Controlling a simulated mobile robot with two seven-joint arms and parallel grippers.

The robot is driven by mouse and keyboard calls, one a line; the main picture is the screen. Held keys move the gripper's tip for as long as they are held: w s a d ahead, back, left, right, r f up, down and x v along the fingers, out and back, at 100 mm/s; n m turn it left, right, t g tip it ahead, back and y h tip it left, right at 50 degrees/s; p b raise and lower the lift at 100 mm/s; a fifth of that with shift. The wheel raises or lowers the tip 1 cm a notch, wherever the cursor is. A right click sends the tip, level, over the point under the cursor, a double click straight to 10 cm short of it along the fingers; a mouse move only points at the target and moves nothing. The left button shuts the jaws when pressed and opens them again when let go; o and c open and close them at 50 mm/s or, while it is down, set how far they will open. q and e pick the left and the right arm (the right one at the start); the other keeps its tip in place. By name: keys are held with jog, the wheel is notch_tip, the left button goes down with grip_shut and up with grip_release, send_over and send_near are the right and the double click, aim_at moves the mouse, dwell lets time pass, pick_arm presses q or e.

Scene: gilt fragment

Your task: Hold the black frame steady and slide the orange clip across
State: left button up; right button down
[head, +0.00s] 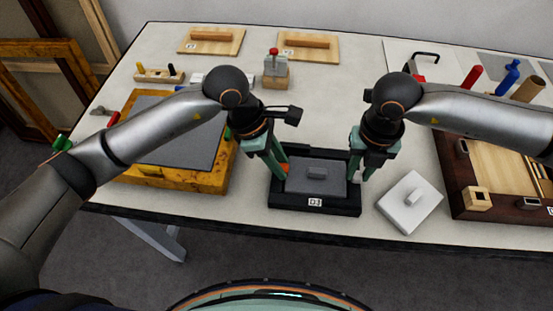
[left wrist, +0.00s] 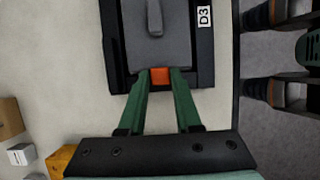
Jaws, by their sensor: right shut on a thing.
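The black frame (head: 342,209), labelled D3, lies on the table with a dark grey panel (head: 300,185) and its raised handle inside it. The orange clip (head: 284,168) is at the frame's left side. In the left wrist view the clip (left wrist: 159,76) sits at the frame's edge between my left fingertips. My left gripper (head: 280,178) is open, with a finger on either side of the clip; contact is hard to make out. My right gripper (head: 355,178) is shut on the frame's right side wall. Its fingertips are partly hidden.
A white plate with a knob (head: 410,202) lies close to the right of the frame. A yellow wooden frame (head: 205,180) with a grey panel is at the left. A dark wooden tray (head: 460,205) is at the right. The table's front edge is just before the frame.

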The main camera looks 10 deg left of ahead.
pick_arm(q)
jog(key=o, duration=0.4)
jog(key=shift+r, duration=0.1)
jog(key=v, duration=1.2)
